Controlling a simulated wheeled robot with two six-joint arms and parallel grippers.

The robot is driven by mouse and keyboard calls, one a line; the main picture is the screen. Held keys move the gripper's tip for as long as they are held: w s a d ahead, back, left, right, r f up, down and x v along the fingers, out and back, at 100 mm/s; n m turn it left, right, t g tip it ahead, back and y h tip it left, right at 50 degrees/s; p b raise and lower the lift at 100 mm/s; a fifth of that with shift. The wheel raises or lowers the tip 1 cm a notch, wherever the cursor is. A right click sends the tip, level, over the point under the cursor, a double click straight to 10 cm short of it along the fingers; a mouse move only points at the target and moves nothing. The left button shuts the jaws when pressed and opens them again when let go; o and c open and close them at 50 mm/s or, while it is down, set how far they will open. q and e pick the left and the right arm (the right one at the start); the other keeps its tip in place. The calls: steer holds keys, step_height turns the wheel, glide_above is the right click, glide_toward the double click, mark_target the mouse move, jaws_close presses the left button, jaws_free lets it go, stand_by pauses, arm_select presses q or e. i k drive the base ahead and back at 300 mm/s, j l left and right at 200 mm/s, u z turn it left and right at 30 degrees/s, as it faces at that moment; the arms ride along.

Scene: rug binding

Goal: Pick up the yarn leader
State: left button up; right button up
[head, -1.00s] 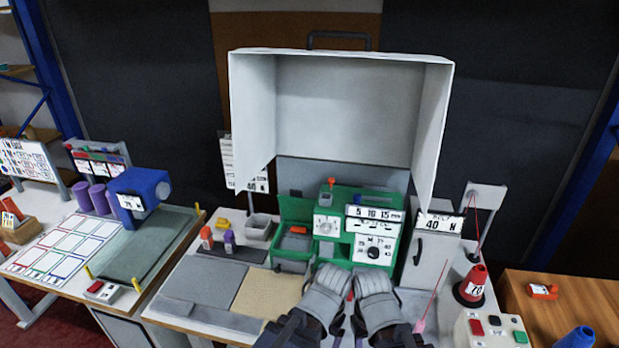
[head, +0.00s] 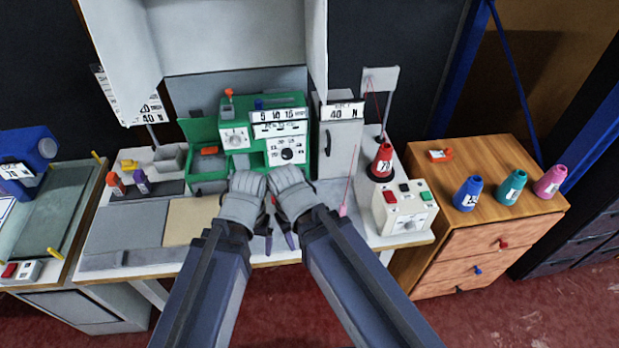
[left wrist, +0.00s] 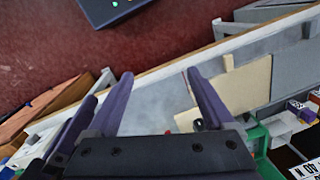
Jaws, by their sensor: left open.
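The yarn leader (head: 343,210) is a small pink piece at the lower end of a thin pink-red thread. In the head view it is at the right part of the grey bench, right of both grippers. I cannot make it out in the left wrist view. My left gripper (head: 267,240) is low in front of the green machine, apart from the leader. In the left wrist view its purple fingers (left wrist: 158,98) are wide apart with nothing held between them. My right gripper (head: 290,240) is beside it, nearer the leader; its jaws are mostly hidden by its wrist.
A red cone (head: 382,162) and a button box (head: 405,205) stand right of the leader. A grey cabinet (head: 340,148) is behind it, beside the green machine (head: 262,130). A wooden drawer unit (head: 480,215) holds several coloured cones. The bench's left front (head: 125,215) is mostly clear.

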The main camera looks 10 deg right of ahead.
mark_target(342, 208)
steer(key=z, duration=1.25)
steer(key=k+j+z, duration=0.1)
steer(key=z, duration=0.2)
steer(key=k+j+z, duration=0.1)
steer(key=j+z, duration=0.15)
steer(key=k+j, duration=0.2)
steer(key=j, duration=0.1)
